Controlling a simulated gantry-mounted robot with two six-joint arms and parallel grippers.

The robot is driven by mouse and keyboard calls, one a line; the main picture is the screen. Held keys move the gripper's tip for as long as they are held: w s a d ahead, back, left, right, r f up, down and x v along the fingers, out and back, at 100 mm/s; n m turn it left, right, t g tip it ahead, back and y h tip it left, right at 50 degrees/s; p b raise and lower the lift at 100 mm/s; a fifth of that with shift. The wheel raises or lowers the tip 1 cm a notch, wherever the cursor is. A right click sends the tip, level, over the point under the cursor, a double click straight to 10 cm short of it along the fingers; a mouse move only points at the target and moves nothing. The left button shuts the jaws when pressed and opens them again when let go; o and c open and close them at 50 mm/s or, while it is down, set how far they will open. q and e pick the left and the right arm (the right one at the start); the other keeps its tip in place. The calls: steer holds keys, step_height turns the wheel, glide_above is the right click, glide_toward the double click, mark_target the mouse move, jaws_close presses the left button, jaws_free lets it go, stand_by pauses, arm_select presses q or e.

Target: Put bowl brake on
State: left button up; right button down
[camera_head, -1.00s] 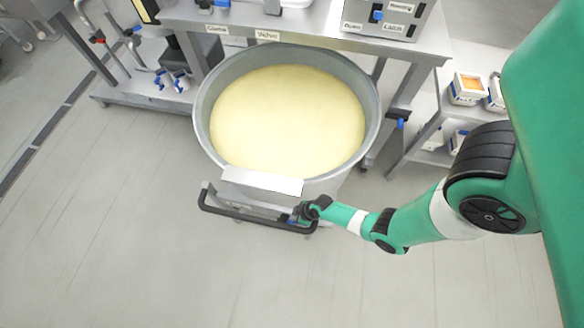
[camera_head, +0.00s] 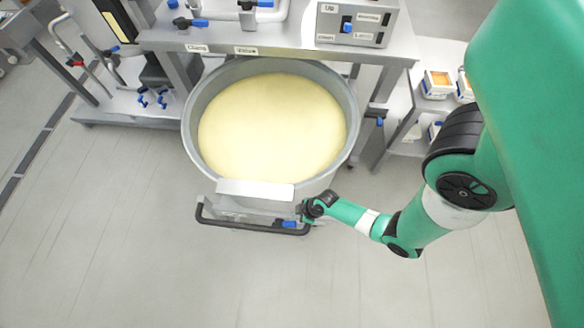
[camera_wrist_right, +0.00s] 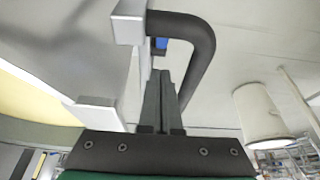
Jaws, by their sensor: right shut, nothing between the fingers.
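A large grey round bowl (camera_head: 188,131) filled with pale yellow mass stands in front of the steel bench. A black push handle (camera_head: 240,226) juts from its near side below a white plate (camera_head: 255,190). A small blue brake lever (camera_head: 289,224) shows at the right end of the handle; it also shows in the right wrist view (camera_wrist_right: 160,43), beyond the fingertips. My right gripper (camera_head: 303,210) is shut and empty, close beside the handle's right end. In the wrist view its fingers (camera_wrist_right: 162,90) point towards the handle (camera_wrist_right: 190,30). My left gripper is not in view.
A steel bench (camera_head: 290,45) with a control box (camera_head: 355,22) and blue-handled valves stands behind the bowl. A shelf with small containers (camera_head: 437,84) is at the right. The floor (camera_head: 130,260) in front and to the left is clear.

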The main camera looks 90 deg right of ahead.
steer(key=s+r, duration=0.1)
steer(key=r, duration=0.1)
step_height(320, 180, up, 3)
steer(key=g+p, duration=0.2)
steer(key=p, duration=0.3)
glide_above(286, 223)
steer(key=b+x, duration=0.3)
steer(key=x, duration=0.1)
steer(key=b+x, duration=0.3)
steer(key=b, duration=0.1)
steer(key=s+b+x, duration=0.1)
steer(key=b+x, duration=0.3)
steer(key=shift+w+f, duration=0.1)
steer(key=shift+f, duration=0.35)
steer(key=shift+s+f, duration=0.2)
steer(key=shift+s, duration=0.15)
steer(key=shift+s+a+f, duration=0.1)
steer(key=shift+s+f, duration=0.7)
steer(key=shift+f, duration=0.2)
